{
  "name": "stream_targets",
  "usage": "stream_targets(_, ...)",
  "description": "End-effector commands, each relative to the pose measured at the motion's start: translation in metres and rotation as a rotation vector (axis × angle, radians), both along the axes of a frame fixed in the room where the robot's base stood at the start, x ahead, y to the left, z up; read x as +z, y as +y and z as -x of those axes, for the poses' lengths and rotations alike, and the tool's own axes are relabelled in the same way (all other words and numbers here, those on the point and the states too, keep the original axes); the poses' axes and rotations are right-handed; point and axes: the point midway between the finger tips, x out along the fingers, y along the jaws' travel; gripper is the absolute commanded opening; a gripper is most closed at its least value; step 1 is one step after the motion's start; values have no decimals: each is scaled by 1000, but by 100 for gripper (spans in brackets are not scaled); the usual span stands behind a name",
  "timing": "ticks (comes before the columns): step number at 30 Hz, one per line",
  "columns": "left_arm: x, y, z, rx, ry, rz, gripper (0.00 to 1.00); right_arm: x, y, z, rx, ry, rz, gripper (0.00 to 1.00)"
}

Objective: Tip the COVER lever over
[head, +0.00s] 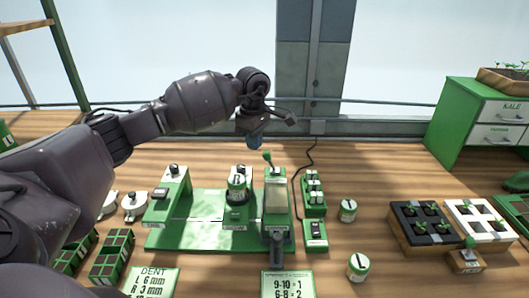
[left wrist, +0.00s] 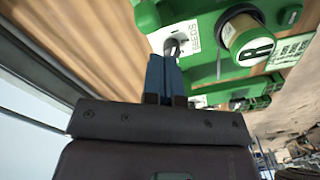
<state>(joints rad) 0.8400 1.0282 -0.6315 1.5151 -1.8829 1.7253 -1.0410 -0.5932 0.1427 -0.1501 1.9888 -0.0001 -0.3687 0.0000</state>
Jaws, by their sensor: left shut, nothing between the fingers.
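A lever with a green knob (head: 267,157) stands on top of a green-and-white unit (head: 276,180) in the middle of the head view. It leans a little to the left; its label is too small to read, so I cannot confirm it is the COVER lever. My left gripper (head: 254,143) hangs just behind and left of the knob, its blue fingers pointing down. In the left wrist view the left gripper (left wrist: 163,75) is shut and empty. Its tips appear close to a dark curved part on a white labelled face (left wrist: 170,40); contact cannot be told.
A jar marked R (left wrist: 250,40) stands beside the fingers in the left wrist view. A green baseplate (head: 185,238) carries several units. Loose jars (head: 348,210), a black seedling tray (head: 397,230) and a green cabinet (head: 455,120) stand to the right. Bare wood lies behind the units.

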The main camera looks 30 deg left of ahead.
Motion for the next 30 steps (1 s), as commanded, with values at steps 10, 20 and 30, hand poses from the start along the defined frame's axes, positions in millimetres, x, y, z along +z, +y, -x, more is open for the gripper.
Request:
stream_targets(10, -1, 0, 0, 0, 0, 0, 0, -4, -1, 8, -5, 15, 1, 51)
stream_targets(20, -12, 0, 0, 0, 2, -1, 0, -11, -1, 9, -4, 19, 0, 51)
stream_targets(30, -22, 0, 0, 0, 1, 0, 0, -16, 0, 3, 1, 11, -1, 51)
